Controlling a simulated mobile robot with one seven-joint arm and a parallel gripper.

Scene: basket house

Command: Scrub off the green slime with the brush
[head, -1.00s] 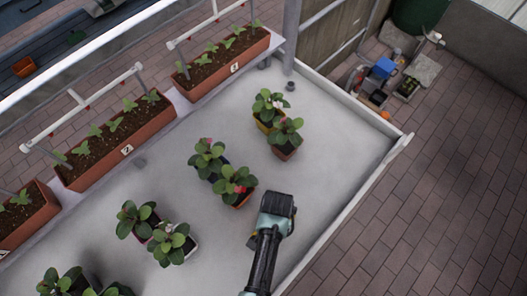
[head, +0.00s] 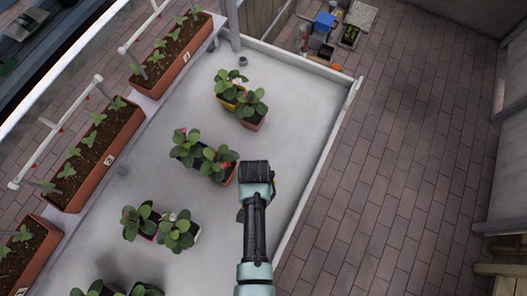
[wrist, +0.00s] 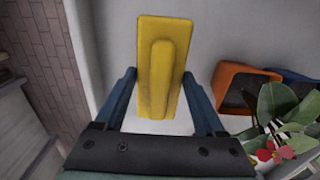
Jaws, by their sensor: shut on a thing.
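A yellow brush (wrist: 180,48) with a raised handle ridge is held between the two blue fingers of my gripper (wrist: 159,85) in the wrist view. Its bristles are not visible. In the head view my arm reaches over the pale tabletop (head: 200,265), and its dark end is just right of a potted plant with red flowers (head: 220,165). I see no green slime in either view.
Several potted plants stand in pairs on the table, including a yellow pot (head: 231,92). Long brown planters (head: 108,155) line its left edge. A raised white rim (head: 318,180) bounds its right side. Brick paving (head: 410,150) to the right is largely clear.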

